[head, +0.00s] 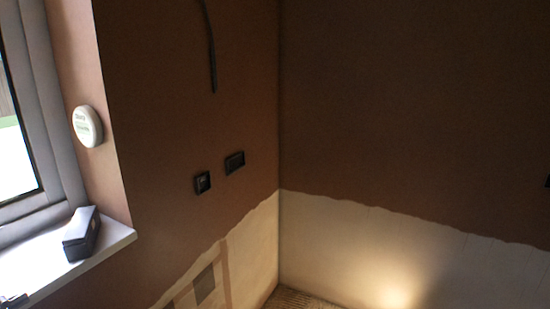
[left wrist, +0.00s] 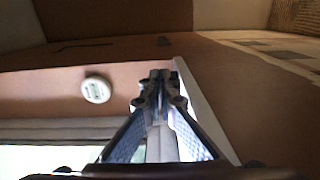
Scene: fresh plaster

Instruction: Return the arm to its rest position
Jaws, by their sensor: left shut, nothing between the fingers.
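My left gripper (left wrist: 160,75) shows in the left wrist view, with its two fingers together at the tips and nothing between them. In the head view only a small dark part of it (head: 14,301) shows at the lower left corner, by the window sill. The rest of the left arm is outside the head view. My right gripper is in neither view.
A dark box (head: 81,233) lies on the white window sill (head: 108,240). A round white device (head: 87,126) is on the reveal beside the window (head: 45,110). Two black wall boxes (head: 235,162) and a hanging cable (head: 211,45) are on the brown plaster wall.

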